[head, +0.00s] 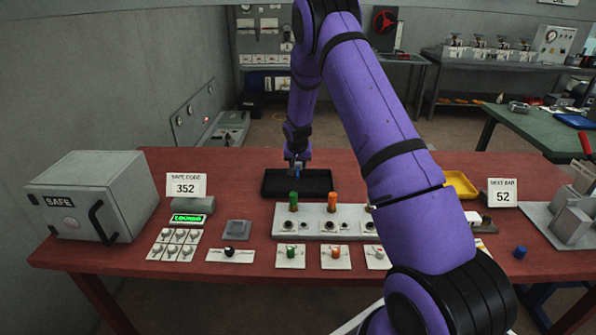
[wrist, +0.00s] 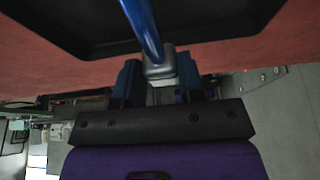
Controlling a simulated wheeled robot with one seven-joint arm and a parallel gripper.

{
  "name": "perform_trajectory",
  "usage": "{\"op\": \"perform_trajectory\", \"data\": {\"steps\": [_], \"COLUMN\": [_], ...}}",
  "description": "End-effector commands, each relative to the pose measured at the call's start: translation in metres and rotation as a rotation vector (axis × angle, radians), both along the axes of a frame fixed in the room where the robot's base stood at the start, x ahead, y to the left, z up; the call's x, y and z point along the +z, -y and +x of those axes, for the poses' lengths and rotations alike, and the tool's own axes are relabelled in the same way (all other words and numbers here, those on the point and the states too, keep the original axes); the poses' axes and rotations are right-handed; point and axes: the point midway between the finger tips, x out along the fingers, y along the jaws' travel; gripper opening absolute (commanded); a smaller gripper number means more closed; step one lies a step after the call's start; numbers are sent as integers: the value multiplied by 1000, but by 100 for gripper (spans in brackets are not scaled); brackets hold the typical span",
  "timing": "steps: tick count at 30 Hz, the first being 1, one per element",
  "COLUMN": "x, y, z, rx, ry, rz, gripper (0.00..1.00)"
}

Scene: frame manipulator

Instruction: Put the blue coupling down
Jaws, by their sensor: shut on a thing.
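My gripper (head: 296,163) is over the black tray (head: 318,184) at the back middle of the red table. It is shut on a slim blue piece, which I take as the blue coupling (head: 297,173). In the wrist view the blue coupling (wrist: 141,27) runs out from my gripper (wrist: 158,72) towards the tray (wrist: 215,30). I cannot tell whether its far end touches the tray floor. A short blue cylinder (head: 520,252) stands apart at the table's right front.
A grey block (head: 322,225) with green (head: 293,199) and orange (head: 332,202) pieces stands just in front of the tray. A grey safe (head: 95,190) is at the left. A yellow tray (head: 461,184) lies right, partly behind my arm.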

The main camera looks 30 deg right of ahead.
Motion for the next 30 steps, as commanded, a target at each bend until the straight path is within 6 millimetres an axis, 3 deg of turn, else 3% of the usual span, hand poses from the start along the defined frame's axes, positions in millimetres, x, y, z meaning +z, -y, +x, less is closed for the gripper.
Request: {"op": "perform_trajectory", "data": {"steps": [9, 30], "x": [-33, -46], "y": [0, 0], "z": [0, 0], "rx": [0, 1], "ry": [-1, -1], "rz": [1, 0], "gripper": [0, 0]}}
